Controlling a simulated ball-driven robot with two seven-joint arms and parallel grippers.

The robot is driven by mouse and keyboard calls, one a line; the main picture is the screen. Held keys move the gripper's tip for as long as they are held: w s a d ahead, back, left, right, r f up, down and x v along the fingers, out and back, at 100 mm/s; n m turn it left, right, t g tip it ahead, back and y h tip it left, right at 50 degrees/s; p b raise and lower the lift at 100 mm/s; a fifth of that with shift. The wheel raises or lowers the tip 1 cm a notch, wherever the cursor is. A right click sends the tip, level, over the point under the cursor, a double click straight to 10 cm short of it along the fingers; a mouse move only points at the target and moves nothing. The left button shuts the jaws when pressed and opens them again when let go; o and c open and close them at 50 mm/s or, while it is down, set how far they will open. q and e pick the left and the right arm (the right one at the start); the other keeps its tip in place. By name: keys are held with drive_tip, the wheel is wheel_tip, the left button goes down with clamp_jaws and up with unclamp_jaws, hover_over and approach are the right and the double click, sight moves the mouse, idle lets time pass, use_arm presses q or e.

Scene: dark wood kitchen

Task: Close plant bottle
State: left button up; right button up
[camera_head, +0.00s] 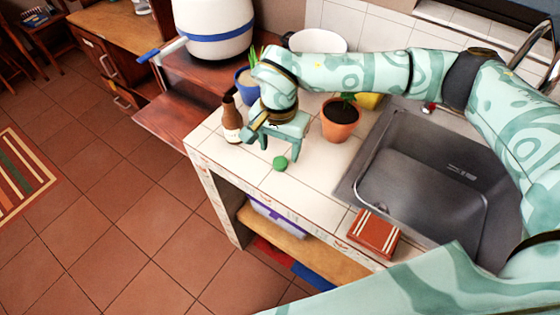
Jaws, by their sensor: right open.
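A brown bottle (231,122) with a pale label stands upright near the left end of the white tiled counter. It is too small to tell what is on its neck. A small round green piece (280,163), perhaps a lid, lies on the counter in front of my right gripper. My right gripper (258,138) is open, pointing down and left, just right of the bottle and behind the green piece. I cannot tell whether its fingers touch the bottle. My left gripper is not in view.
A potted plant (340,121) stands right of my right gripper, and a blue pot (246,86) stands behind the bottle. The steel sink (425,195) fills the right side. A red-brown striped box (374,235) sits at the counter's front edge. The counter's front middle (315,200) is clear.

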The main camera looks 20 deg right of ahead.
sight(280, 162)
drive_tip(key=shift+w+d+f+b, duration=0.15)
drive_tip(key=shift+f+b, duration=0.15)
drive_tip(key=shift+f, duration=1)
drive_tip(key=shift+w+d+f+b, duration=0.1)
drive_tip(key=shift+f+b, duration=0.15)
drive_tip(key=shift+f, duration=1.05)
drive_tip(key=c, duration=1)
